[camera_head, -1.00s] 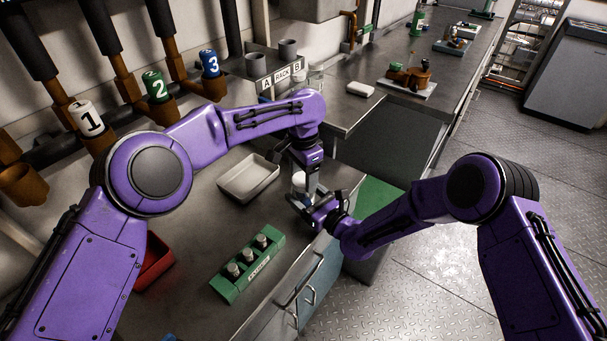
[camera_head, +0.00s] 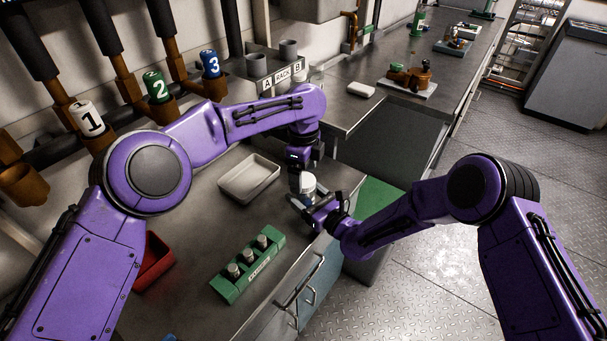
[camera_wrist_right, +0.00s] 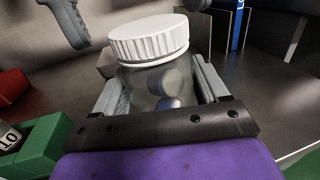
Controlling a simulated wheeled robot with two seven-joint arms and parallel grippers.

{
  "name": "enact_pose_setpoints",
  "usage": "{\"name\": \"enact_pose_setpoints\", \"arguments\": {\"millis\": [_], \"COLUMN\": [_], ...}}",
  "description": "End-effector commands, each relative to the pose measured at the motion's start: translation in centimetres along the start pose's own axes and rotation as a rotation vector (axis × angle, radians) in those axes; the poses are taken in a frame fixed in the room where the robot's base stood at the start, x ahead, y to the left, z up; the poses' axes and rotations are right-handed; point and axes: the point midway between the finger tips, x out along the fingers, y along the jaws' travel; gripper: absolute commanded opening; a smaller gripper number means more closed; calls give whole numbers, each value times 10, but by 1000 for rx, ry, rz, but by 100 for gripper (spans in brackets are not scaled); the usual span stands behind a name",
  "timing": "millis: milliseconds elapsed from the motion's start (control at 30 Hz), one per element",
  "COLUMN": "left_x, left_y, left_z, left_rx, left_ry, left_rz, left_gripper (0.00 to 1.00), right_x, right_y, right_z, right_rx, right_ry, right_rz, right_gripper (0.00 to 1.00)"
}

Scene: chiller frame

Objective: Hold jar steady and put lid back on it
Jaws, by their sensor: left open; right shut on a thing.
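A clear jar (camera_wrist_right: 165,84) stands between the fingers of my right gripper (camera_head: 312,200), which is shut on it. Small shapes show inside the jar. A white ribbed lid (camera_wrist_right: 148,40) sits on top of the jar in the right wrist view; it also shows as a white disc in the head view (camera_head: 308,181). Whether it is fully seated I cannot tell. My left gripper (camera_head: 304,164) is open just above and behind the jar. Its fingers show at the top of the right wrist view, apart from the lid.
A white tray (camera_head: 222,185) lies left of the jar on the steel bench. A green block (camera_head: 230,287) with several vials is nearer, beside a red bin (camera_head: 152,270). The labelled rack (camera_head: 262,78) stands behind. The bench edge is close to the jar.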

Motion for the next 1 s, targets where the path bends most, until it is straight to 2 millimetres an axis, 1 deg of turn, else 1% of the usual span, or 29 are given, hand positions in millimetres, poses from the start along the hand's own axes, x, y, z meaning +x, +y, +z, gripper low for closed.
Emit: {"name": "enact_pose_setpoints", "arguments": {"millis": [33,100,200,300,467,500,567,633,667,767,900,1000], "left_x": [-9,-19,-30,-34,-34,-34,-35,-44,-49,-57,-66,-68], "left_y": [0,0,0,0,0,0,0,-2,-4,-4,-3,-2], "left_z": [0,0,0,0,0,0,0,0,2,2,2,1], "left_rx": [0,0,-1,-1,-1,0,0,1,-26,-260,-684,-958], "left_ry": [-1,-1,-1,0,0,0,-1,-25,-37,-37,-26,-13], "left_rz": [-3,-3,-3,0,0,0,-3,-18,-25,-30,-30,-20], "left_gripper": [89,89,89,89,89,86,84,84,84,84,84,84], "right_x": [0,0,0,0,0,0,0,0,0,0,0,0], "right_y": [0,0,0,0,0,0,0,0,0,0,0,0], "right_z": [0,0,0,0,0,0,0,0,0,0,0,0], "right_rx": [0,0,0,0,0,0,-1,0,0,-1,0,0], "right_ry": [1,1,0,0,0,0,0,0,0,0,0,0], "right_rz": [0,0,0,0,0,0,0,0,0,0,0,0], "right_gripper": [0,0,0,0,0,0,0,0,0,0,0,0]}}
